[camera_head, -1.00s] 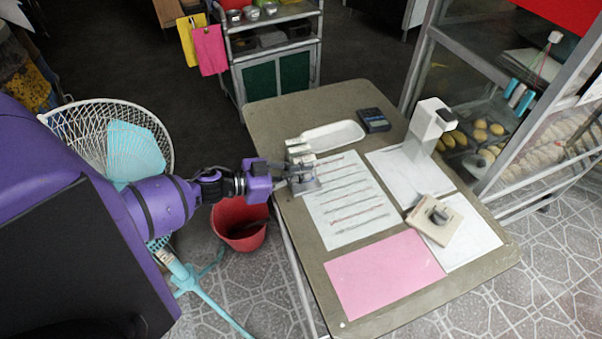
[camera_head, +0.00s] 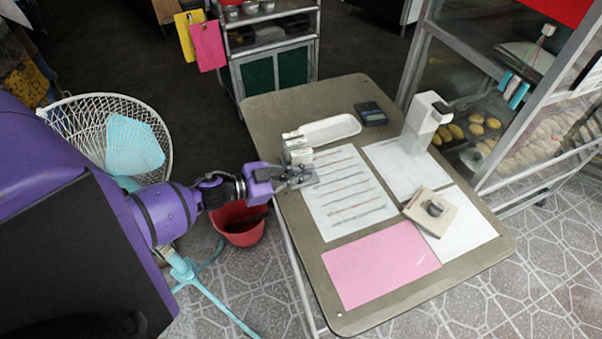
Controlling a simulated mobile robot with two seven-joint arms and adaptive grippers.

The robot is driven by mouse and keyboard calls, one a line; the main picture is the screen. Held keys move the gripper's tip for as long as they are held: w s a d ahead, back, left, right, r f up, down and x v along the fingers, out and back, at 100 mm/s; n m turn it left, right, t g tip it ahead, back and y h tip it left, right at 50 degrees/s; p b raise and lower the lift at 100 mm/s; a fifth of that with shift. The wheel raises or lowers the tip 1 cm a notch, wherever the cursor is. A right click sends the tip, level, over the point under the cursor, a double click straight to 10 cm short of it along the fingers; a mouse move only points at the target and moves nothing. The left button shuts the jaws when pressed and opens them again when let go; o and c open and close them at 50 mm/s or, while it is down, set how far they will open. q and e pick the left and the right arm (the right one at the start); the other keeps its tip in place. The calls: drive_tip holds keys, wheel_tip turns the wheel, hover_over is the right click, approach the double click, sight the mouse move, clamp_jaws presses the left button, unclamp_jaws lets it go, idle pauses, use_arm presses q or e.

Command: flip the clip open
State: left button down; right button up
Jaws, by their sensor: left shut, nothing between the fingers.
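My left gripper (camera_head: 308,177) is in the middle of the camera_head view, reaching in over the table's left edge. It is shut and empty, with its fingertips over the upper left corner of the lined sheet (camera_head: 350,198). A small pale block-like piece (camera_head: 299,153), which may be the clip, sits just beyond the gripper at the sheet's top left corner. It is too small to tell how its parts stand or whether the gripper touches it. My right gripper is not in view.
The table (camera_head: 302,258) also holds a white tray (camera_head: 330,130), a dark calculator-like device (camera_head: 371,113), a white stand (camera_head: 427,118), a beige box with a grey knob (camera_head: 432,211) and a pink sheet (camera_head: 378,268). A red bucket (camera_head: 240,225) stands below its left edge.

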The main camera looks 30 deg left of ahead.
use_arm(q)
drive_tip(key=shift+s+d+f+m, duration=0.2)
drive_tip(key=shift+f+m, duration=0.1)
drive_tip(key=shift+m, duration=0.1)
idle(0.4)
drive_tip(key=shift+s+d+f, duration=0.3)
drive_tip(key=shift+d+f, duration=0.05)
drive_tip(key=shift+f, duration=0.1)
idle(1.2)
